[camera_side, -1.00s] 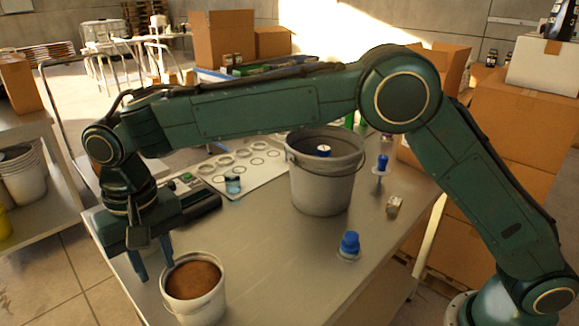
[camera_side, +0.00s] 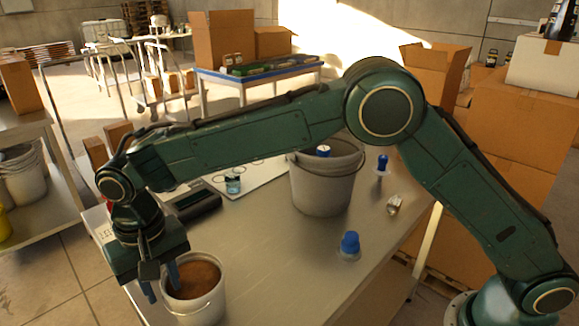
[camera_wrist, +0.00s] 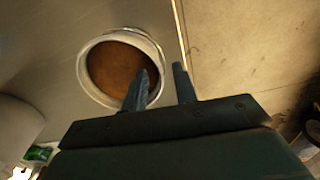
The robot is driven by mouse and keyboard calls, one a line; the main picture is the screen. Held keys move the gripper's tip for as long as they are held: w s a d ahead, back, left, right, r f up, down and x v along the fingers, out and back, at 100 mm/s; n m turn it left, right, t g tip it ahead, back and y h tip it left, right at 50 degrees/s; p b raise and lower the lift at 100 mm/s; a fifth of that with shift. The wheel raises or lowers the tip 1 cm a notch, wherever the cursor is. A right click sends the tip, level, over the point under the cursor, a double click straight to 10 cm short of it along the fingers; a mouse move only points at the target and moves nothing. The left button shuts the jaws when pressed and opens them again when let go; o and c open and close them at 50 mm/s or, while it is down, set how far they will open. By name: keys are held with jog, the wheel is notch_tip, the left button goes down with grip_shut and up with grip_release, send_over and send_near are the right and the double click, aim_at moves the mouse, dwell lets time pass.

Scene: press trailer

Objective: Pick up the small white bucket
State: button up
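The small white bucket (camera_side: 204,307) stands near the front left edge of the metal table, filled with something brown. It also shows in the wrist view (camera_wrist: 84,74), seen from above. My gripper (camera_side: 164,290) points down at the bucket's left side, with its two fingers apart. In the wrist view, my gripper (camera_wrist: 161,69) has one finger over the brown contents and the other outside the rim, with the rim between them. I see a gap on the outer side; whether the inner finger touches the wall I cannot tell.
A large grey bucket (camera_side: 321,190) stands mid-table. A blue-capped item (camera_side: 349,244), a small crumpled item (camera_side: 394,205) and a blue-topped item (camera_side: 382,164) lie to its right. A dark device (camera_side: 194,205) lies behind my gripper. The table (camera_side: 275,265) is clear right of the small bucket.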

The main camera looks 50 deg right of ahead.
grip_shut()
jog(key=shift+r, duration=0.1)
dwell(1.4)
